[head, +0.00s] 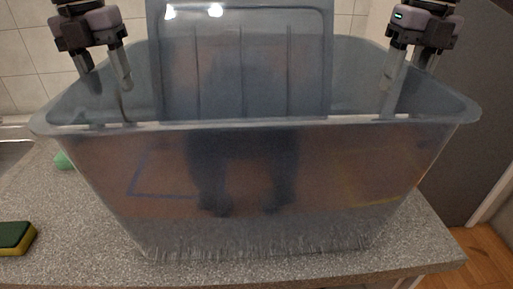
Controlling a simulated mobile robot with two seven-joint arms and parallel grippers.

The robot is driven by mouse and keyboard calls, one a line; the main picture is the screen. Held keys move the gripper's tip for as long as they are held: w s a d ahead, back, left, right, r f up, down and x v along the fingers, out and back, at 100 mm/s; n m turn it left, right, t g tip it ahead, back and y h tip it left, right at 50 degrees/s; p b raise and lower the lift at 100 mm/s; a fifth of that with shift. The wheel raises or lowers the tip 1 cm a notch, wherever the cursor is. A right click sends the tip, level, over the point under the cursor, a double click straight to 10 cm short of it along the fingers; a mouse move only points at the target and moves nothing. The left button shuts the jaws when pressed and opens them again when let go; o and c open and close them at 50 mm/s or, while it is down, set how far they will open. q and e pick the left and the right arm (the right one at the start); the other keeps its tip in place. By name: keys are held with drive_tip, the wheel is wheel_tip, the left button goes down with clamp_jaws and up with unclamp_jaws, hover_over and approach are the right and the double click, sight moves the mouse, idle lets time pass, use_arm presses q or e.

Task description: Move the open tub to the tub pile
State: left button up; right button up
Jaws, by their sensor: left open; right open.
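The open tub (270,175) is a large translucent grey-blue plastic box standing upright on the counter and filling most of the head view. A flat ribbed translucent panel (245,60) stands up inside or behind its opening; I cannot tell which. My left gripper (108,85) is open at the tub's left end, with fingers reaching down around the rim. My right gripper (405,78) is open at the right end, fingers reaching down by the rim. I cannot tell whether either touches the tub. The tub pile is not recognisable in view.
The speckled grey counter (75,225) has its right edge close to the tub, with wooden floor (490,240) beyond. A green and yellow sponge (16,238) lies at the left. A small green object (64,160) is partly hidden behind the tub. A tiled wall stands behind.

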use_arm(q)
drive_tip(key=shift+c, duration=0.3)
use_arm(e)
drive_tip(key=shift+c, duration=0.3)
use_arm(q)
clamp_jaws()
use_arm(e)
clamp_jaws()
drive_tip(key=shift+r, duration=0.1)
idle(0.3)
use_arm(q)
drive_tip(key=shift+r, duration=0.15)
use_arm(e)
drive_tip(key=shift+r, duration=0.1)
use_arm(q)
drive_tip(key=shift+w, duration=0.1)
use_arm(e)
drive_tip(key=shift+w, duration=0.1)
